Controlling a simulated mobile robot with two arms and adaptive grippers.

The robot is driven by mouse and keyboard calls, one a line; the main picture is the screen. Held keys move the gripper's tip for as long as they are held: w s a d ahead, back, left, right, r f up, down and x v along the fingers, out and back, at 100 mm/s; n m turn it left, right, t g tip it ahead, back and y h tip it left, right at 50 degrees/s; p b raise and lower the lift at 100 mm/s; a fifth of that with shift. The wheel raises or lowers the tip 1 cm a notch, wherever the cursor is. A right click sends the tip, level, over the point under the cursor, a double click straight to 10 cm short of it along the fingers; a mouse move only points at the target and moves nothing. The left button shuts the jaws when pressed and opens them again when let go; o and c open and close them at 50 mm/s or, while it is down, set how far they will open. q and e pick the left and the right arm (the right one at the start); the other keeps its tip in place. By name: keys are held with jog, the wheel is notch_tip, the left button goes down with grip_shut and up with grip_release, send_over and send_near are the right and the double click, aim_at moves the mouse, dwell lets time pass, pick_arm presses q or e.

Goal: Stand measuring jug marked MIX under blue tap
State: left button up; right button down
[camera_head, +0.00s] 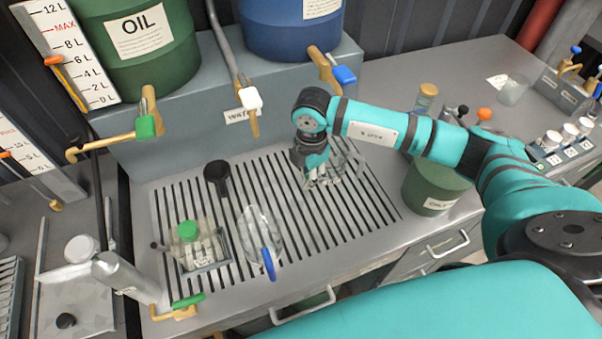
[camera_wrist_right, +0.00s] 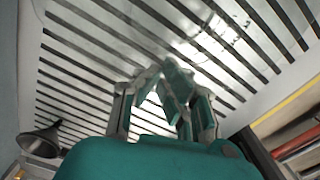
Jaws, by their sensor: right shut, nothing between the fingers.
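My right gripper (camera_head: 318,178) is shut and empty, pointing down low over the slotted drain grate (camera_head: 305,225). It also shows in the right wrist view (camera_wrist_right: 178,95). A clear jug (camera_head: 347,160) stands on the grate just behind and right of the gripper, partly hidden by it; no MIX mark is readable. Its faint outline may show in the wrist view. The blue tap (camera_head: 344,75) sticks out under the blue drum (camera_head: 290,30), above and behind that jug. Another clear jug (camera_head: 258,232) with a blue handle is on the grate, left of the gripper. My left gripper is out of view.
The white water tap (camera_head: 250,98) and green tap (camera_head: 145,127) overhang behind. The grate's front right is clear.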

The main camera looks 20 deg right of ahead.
jog(key=shift+w+d, duration=0.1)
jog(key=shift+d, duration=0.2)
jog(key=shift+w+d+f+b, duration=0.15)
jog(key=shift+d+b, duration=0.15)
jog(key=shift+d, duration=0.25)
jog(key=shift+w+d+r+b, duration=0.1)
jog(key=shift+d+b, duration=0.15)
jog(key=shift+d, duration=0.3)
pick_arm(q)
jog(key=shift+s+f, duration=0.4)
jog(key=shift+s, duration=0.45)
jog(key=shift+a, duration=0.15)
